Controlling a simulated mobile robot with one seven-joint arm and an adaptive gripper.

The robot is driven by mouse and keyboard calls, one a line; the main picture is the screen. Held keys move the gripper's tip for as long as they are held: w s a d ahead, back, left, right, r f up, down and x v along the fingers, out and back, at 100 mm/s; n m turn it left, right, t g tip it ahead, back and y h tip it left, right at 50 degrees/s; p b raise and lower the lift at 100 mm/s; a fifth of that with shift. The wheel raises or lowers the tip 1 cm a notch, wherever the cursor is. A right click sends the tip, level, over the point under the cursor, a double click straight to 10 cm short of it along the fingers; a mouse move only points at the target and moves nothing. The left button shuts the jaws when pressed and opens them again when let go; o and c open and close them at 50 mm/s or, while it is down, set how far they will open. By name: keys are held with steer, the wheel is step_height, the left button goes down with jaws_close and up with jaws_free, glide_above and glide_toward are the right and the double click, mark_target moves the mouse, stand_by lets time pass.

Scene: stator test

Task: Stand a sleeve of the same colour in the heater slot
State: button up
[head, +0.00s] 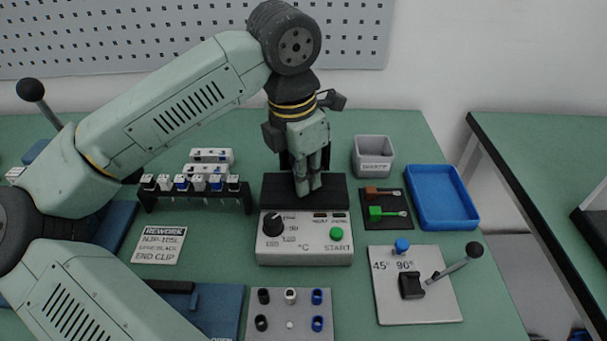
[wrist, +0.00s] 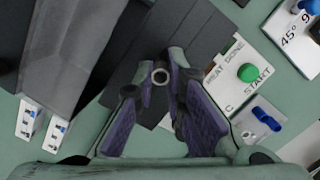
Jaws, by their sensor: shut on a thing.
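My gripper (head: 308,186) is over the black heater block (head: 334,192), which sits behind the control panel with the green START button. The sleeve tray (head: 272,300) at the front holds black, white (head: 290,295) and blue sleeves. Its lower middle place shows only a small white spot.
A rack (head: 150,200) of small connectors stands left of the heater. To the right are a grey bin (head: 373,157), a blue tray (head: 443,212), a black pad with orange and green pieces, and a lever fixture (head: 415,300) marked 45° and 90°.

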steer(key=shift+s+f+b, duration=0.1)
steer(key=shift+f+b, duration=0.2)
steer(key=shift+f, duration=0.1)
